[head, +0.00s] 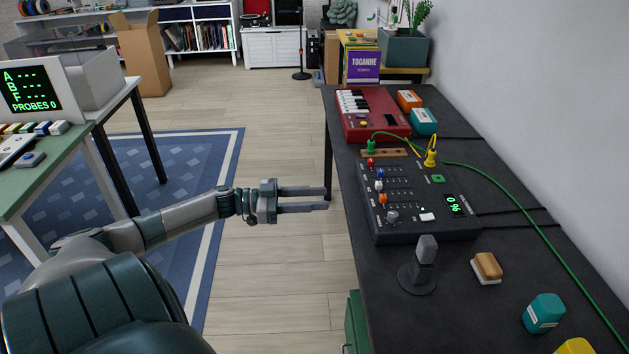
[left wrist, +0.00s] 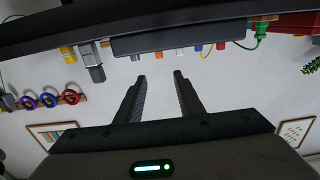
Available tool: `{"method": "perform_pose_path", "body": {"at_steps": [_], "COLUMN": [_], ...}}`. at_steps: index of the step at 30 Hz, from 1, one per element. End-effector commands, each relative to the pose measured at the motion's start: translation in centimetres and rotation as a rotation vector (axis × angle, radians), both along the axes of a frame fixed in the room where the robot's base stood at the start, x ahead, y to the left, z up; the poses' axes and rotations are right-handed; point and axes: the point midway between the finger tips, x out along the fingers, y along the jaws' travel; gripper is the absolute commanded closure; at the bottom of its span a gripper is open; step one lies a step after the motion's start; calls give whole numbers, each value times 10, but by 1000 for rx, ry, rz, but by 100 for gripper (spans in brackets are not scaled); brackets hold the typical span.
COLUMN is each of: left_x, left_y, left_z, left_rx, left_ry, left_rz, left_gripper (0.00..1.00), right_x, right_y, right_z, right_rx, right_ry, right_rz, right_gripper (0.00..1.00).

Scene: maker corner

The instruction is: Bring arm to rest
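My left arm (head: 178,221) reaches in from the lower left of the head view, out over the wood floor. My left gripper (head: 325,198) points right, its fingertips short of the dark bench's near left edge. Its two fingers are parallel with a clear gap and nothing between them. The left wrist view also shows the gripper (left wrist: 160,77) with its fingers apart and empty. My right arm and right gripper are not in view.
A green-topped table (head: 40,185) stands left. Open floor (head: 275,265) lies between.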

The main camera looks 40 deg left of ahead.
Motion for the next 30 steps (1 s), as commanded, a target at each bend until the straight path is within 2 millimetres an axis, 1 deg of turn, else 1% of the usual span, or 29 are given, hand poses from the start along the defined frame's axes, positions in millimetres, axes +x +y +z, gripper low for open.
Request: {"method": "perform_pose_path", "body": {"at_steps": [17,20,23,26,29,30], "left_x": [0,0,1,1,2,1], "left_y": [0,0,1,1,1,1], "left_z": [0,-3,-12,-31,-60,-75], "left_rx": [-1,-1,-4,-5,-1,3], "left_ry": [1,1,2,4,15,23], "left_rz": [0,8,35,89,169,207], "left_gripper": [66,66,66,66,66,66], "right_x": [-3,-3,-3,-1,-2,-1], "right_y": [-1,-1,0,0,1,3], "right_z": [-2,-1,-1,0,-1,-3], "right_rx": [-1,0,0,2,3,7], "right_ry": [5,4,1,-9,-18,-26], "right_rz": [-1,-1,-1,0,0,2], "right_gripper": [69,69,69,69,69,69]}}
